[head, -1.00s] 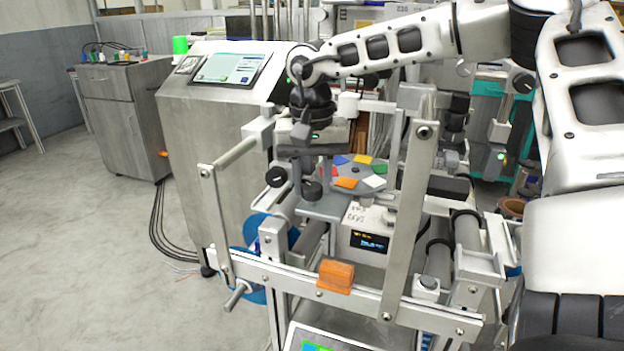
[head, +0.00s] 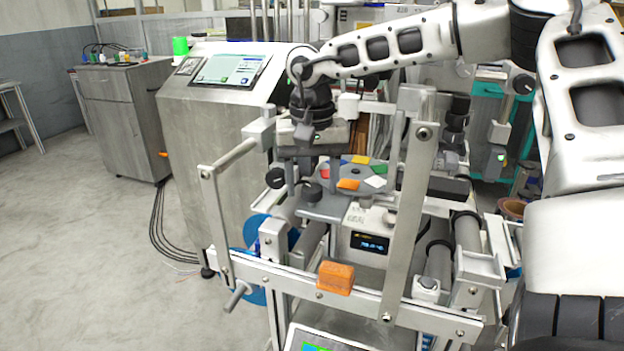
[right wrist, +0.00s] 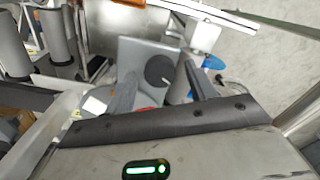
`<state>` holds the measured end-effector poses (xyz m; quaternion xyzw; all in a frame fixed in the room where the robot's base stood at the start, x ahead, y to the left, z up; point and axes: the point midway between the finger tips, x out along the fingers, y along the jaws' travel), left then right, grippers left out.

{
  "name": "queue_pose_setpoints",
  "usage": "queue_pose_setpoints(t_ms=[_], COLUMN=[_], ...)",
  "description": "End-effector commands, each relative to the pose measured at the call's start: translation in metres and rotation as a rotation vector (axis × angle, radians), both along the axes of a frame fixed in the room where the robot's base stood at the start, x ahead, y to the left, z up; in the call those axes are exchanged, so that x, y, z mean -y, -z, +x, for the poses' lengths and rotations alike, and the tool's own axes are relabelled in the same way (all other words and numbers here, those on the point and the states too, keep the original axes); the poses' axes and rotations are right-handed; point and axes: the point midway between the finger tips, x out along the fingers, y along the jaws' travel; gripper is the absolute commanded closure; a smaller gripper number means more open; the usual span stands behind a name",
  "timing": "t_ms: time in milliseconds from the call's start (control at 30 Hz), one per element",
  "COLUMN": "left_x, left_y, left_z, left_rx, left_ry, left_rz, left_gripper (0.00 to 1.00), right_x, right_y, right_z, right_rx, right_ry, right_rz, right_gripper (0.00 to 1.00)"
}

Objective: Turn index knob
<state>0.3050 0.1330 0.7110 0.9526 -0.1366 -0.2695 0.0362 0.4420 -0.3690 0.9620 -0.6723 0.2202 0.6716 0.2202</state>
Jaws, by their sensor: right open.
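The index knob (head: 311,192) is a round black knob on a grey plate beside a disc with coloured patches (head: 355,176). It also shows in the right wrist view, a dark round knob (right wrist: 159,70) with a pale pointer mark. My right gripper (head: 308,180) points down over the plate from above. Its two fingers are apart, and in the right wrist view (right wrist: 157,84) the knob appears in the gap between them. I cannot tell whether either finger touches it. My left gripper is not in view.
Another black knob (head: 275,177) sits at the left. A small box with a lit display (head: 370,243) stands below the disc. Metal frame bars and an orange block (head: 336,277) stand in front. A steel cabinet with a screen (head: 228,70) is behind left. Floor at left is clear.

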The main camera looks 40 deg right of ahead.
Motion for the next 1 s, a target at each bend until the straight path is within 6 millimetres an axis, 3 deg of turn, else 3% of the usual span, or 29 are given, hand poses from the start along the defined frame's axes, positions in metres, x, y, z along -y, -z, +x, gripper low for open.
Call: queue_pose_setpoints(t_ms=[167, 700, 1000], left_x=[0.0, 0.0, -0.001], left_y=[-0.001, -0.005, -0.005], left_z=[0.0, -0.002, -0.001], left_rx=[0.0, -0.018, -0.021], left_ry=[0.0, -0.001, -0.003], left_rz=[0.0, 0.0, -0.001], left_gripper=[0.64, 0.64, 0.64], right_x=[0.0, 0.0, 0.0], right_y=[-0.017, -0.137, -0.16], right_z=[0.001, 0.0, 0.0], right_rx=[0.004, 0.004, 0.002], right_ry=[0.001, 0.0, 0.0], right_rz=[-0.001, 0.0, 0.0], right_gripper=[0.44, 0.44, 0.44])
